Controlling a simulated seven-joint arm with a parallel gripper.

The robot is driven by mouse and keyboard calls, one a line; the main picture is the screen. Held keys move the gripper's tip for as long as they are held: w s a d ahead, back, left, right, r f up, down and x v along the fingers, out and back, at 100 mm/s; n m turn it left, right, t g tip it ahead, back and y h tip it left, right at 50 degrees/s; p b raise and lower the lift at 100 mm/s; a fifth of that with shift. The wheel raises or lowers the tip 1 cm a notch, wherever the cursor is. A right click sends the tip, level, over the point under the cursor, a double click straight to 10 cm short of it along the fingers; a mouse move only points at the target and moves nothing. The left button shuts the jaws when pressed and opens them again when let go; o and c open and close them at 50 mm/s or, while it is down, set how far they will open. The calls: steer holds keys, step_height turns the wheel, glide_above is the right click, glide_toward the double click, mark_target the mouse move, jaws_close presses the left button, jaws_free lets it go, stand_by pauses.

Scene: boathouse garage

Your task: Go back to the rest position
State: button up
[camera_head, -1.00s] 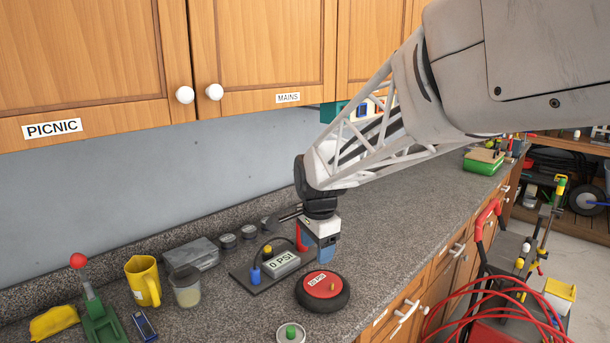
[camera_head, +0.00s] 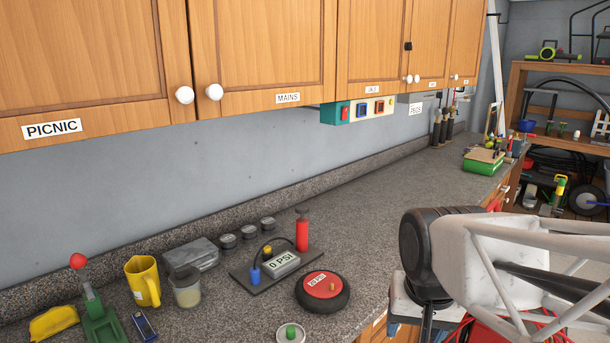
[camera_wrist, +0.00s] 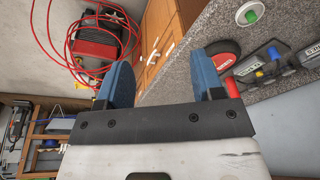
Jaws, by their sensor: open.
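My gripper (camera_wrist: 165,82) shows in the wrist view with its two blue fingers apart and nothing between them. Its fingers lie over the counter's front edge and the drawers. In the head view my arm is at the lower right, in front of the counter, and the fingers are hidden below the picture edge or behind the wrist. The pressure gauge board (camera_head: 252,287) reads 0 PSI and has a red cylinder (camera_head: 302,232) upright at its far end. A round black and red wheel (camera_head: 323,291) lies on the counter in front of the board.
The grey counter (camera_head: 375,215) is clear behind my arm. A yellow jug (camera_head: 143,281), a clear cup (camera_head: 185,288) and a green lever tool (camera_head: 98,318) stand at the left. Cupboards (camera_head: 260,50) hang above. A red hose (camera_wrist: 75,45) coils over a red machine on the floor.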

steer(key=s, duration=0.1)
steer(key=s+d+f+n, duration=0.1)
steer(key=s, duration=0.1)
steer(key=s+n, duration=0.1)
steer(key=s, duration=0.1)
steer(key=shift+s+d+f, duration=0.1)
steer(key=shift+d+f, duration=0.2)
